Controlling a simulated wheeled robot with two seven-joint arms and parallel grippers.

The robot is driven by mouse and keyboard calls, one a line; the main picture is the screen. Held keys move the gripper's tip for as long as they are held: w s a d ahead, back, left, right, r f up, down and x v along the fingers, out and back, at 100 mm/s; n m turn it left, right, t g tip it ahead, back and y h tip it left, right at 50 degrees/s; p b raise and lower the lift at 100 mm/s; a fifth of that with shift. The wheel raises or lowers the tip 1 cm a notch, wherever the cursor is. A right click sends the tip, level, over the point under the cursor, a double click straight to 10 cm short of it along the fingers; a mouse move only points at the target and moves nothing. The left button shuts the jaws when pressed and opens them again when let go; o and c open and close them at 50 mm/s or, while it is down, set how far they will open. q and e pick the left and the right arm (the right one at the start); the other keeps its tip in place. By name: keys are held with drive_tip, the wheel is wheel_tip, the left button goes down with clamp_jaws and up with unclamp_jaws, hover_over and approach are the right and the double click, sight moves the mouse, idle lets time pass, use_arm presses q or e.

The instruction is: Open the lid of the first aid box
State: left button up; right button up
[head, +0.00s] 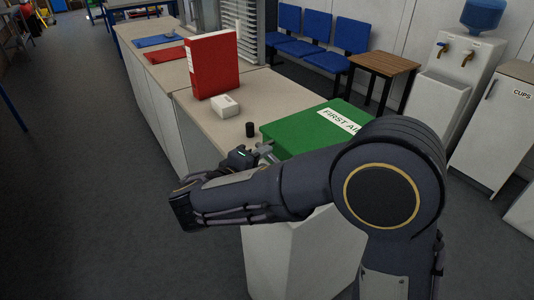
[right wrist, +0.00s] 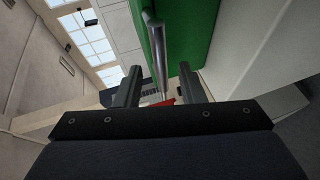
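The green first aid box (head: 300,128) stands on the counter, its lid shut, with a white "FIRST AID" label on top. My right arm covers its front and right parts in the head view. My right gripper (head: 264,151) is at the box's left side. In the right wrist view the gripper (right wrist: 158,82) is open, with a grey metal bar handle (right wrist: 154,45) running between its two fingers. Gaps show on both sides of the bar. The box's green side (right wrist: 190,30) is just right of the handle. My left gripper is not in view.
On the counter (head: 195,112) behind the box are a small black cylinder (head: 250,129), a white box (head: 225,105) and a red binder (head: 212,65). A wooden side table (head: 384,63), blue chairs (head: 325,35) and a water dispenser (head: 465,65) stand beyond.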

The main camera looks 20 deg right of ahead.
sight(268, 157)
drive_tip(key=shift+x, duration=1.95)
clamp_jaws()
